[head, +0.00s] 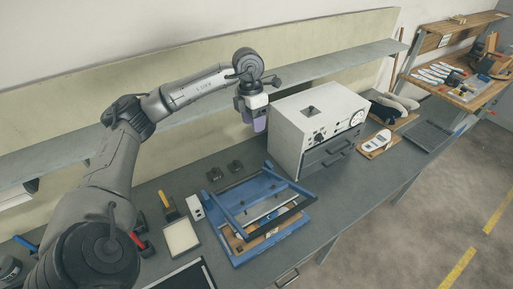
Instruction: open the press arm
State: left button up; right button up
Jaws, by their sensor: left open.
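The blue press (236,256) sits on the grey bench near the middle of the head view. Its press arm (284,226), a blue frame with a dark front bar, lies low over the base and looks slightly raised. A wooden bed shows partly beneath it. My left arm reaches in from the left. My left gripper (254,122) is open and points down, well above and behind the press, apart from it. Nothing shows between its fingers. My right gripper is out of view.
A white oven-like box (293,130) with dark drawers stands right behind the press. A small white control box (196,208) and a framed pale pad (181,237) lie left of it. A long shelf (330,66) runs along the back wall. Insoles lie on the far-right table (465,95).

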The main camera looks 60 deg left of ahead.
pick_arm(q)
notch_tip(320, 180, down, 10)
jog(key=d+p, duration=0.1)
jog(key=shift+d, duration=0.35)
jog(key=shift+w, duration=0.1)
jog(key=shift+r, duration=0.1)
jog(key=c, duration=0.9)
grip_shut()
jog(key=shift+o, duration=0.3)
grip_release()
jog(key=o, duration=0.8)
jog(key=shift+o, duration=0.2)
jog(key=shift+r, duration=0.1)
